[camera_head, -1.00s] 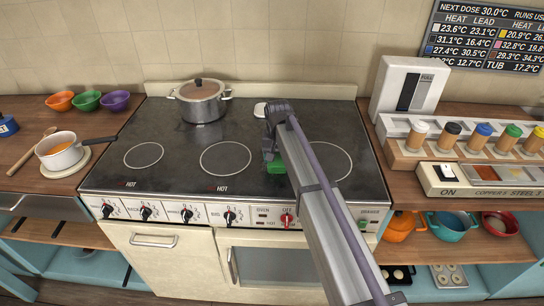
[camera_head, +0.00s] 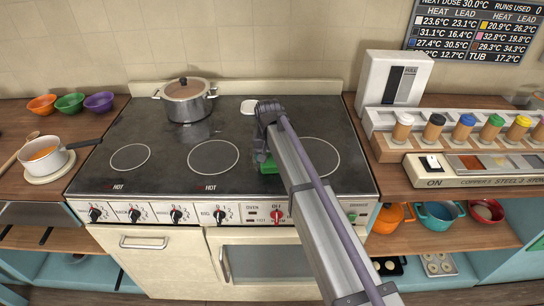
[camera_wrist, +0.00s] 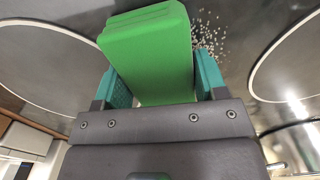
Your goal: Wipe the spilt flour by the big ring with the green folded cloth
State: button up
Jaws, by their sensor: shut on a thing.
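My gripper (camera_wrist: 162,82) is shut on the green folded cloth (camera_wrist: 148,45), which sticks out between its teal fingers. In the head view the cloth (camera_head: 269,167) is low over the black hob, between the middle ring (camera_head: 213,158) and the right ring (camera_head: 337,157). I cannot tell whether it touches the hob. Spilt flour (camera_wrist: 210,38) shows in the wrist view as pale specks just right of the cloth, between two ring outlines. In the head view the flour is not visible, and my arm covers part of the right ring.
A lidded steel pot (camera_head: 187,100) stands at the hob's back left. A small white dish (camera_head: 248,107) lies behind my gripper. A white saucepan (camera_head: 45,155) is on the left counter. Shaker jars in a rack (camera_head: 378,147) stand to the right. The hob's front middle is clear.

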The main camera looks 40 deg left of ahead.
aim_at(250, 163)
jog(key=shift+s+a+f, duration=0.1)
jog(key=shift+s+a, duration=0.95)
jog(key=shift+a, duration=0.25)
jog(key=shift+s+a, duration=1)
jog(key=shift+a, duration=0.3)
notch_tip(250, 163, up, 6)
jog(key=p, duration=0.5)
jog(key=shift+p, duration=0.4)
notch_tip(250, 163, up, 3)
jog(key=p, duration=0.3)
